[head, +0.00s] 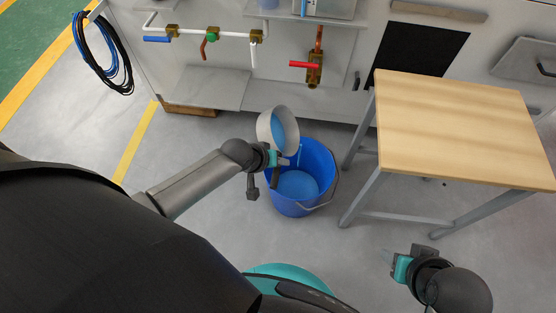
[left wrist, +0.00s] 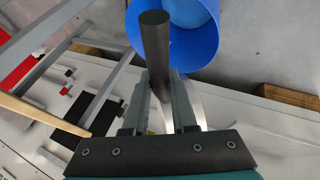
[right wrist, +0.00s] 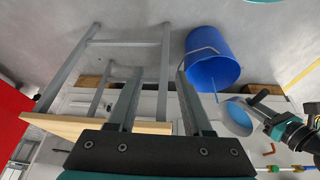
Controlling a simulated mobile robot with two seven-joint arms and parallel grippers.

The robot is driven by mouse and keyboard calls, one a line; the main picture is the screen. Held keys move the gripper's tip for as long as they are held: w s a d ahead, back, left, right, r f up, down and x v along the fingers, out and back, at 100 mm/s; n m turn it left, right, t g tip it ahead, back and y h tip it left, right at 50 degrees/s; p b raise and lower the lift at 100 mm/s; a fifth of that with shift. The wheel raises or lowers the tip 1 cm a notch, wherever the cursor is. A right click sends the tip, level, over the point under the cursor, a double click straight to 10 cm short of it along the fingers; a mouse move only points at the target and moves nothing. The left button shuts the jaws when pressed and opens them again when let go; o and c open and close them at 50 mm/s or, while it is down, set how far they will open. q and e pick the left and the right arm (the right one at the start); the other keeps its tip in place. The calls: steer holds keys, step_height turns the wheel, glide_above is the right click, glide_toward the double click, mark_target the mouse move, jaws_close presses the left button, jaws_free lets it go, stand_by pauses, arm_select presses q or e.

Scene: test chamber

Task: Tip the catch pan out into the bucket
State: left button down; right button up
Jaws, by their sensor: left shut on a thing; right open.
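The catch pan (head: 265,128), a light round pan with blue liquid in it, is tilted steeply above the bucket's left rim. My left gripper (head: 279,159) is shut on its dark handle, which shows between the fingers in the left wrist view (left wrist: 155,50). The blue bucket (head: 318,160) stands upright on the floor with blue liquid inside; it also shows in the right wrist view (right wrist: 212,62). There a thin blue stream (right wrist: 217,98) runs from the pan (right wrist: 236,118) toward the bucket. My right gripper (head: 390,257) is open and empty, right of the bucket and apart from it.
A wooden-topped table (head: 460,125) with grey metal legs stands right of the bucket. Behind is a wall panel with pipes, a red-handled valve (head: 313,68) and a low shelf (head: 207,88). Coiled hoses (head: 103,55) hang at the left. The floor around the bucket is clear.

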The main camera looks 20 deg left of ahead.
arm_select(q)
steer(key=shift+w+d+r+y+p, duration=0.1)
steer(key=shift+d+r+y+p, duration=0.15)
steer(key=shift+p, duration=0.25)
arm_select(e)
steer(key=shift+f, duration=1.15)
arm_select(q)
steer(key=shift+d+g+y+p, duration=0.2)
steer(key=shift+g+y+p, duration=0.15)
steer(key=shift+p, duration=0.35)
arm_select(e)
steer(key=shift+s+f+g, duration=0.15)
steer(key=shift+f+g, duration=0.05)
steer(key=shift+f, duration=0.55)
steer(key=shift+s+f+g, duration=0.15)
steer(key=shift+f+g, duration=0.05)
steer(key=shift+f, duration=0.5)
arm_select(q)
steer(key=shift+w+d+r+p, duration=0.15)
steer(key=shift+p, duration=0.35)
arm_select(e)
steer(key=shift+s+f, duration=0.2)
steer(key=shift+f, duration=0.3)
steer(key=shift+s+f, duration=0.15)
steer(key=shift+f, duration=0.35)
